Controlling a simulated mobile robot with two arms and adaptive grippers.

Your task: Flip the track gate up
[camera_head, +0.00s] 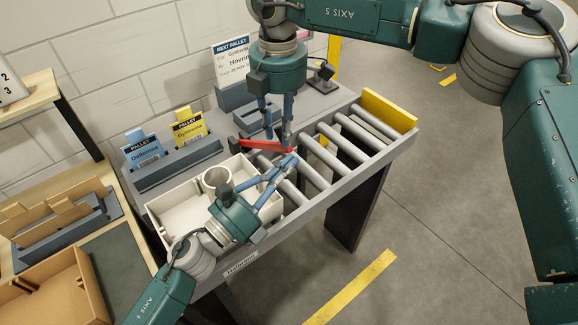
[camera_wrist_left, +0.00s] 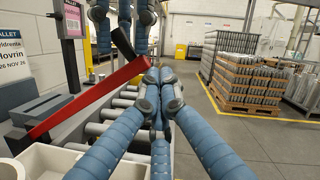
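The track gate is a red bar (camera_head: 265,145) reaching across the rollers beside the white bin. It also shows in the left wrist view (camera_wrist_left: 85,97), slanting up to the right. I cannot tell how far it is raised. My left gripper (camera_head: 292,160) comes from the lower left with its fingertips together at the gate's free end. In the left wrist view its tips (camera_wrist_left: 154,82) meet just by that end; whether they touch it is unclear. My right gripper (camera_head: 278,140) hangs from above over the gate, its fingers apart. It also shows at the top of the left wrist view (camera_wrist_left: 122,35).
The roller track (camera_head: 318,165) runs to a yellow end stop (camera_head: 389,110). A white bin (camera_head: 165,207) with a round cup stands on the left part. Behind it are blue and yellow pallet cards in a grey holder (camera_head: 175,175).

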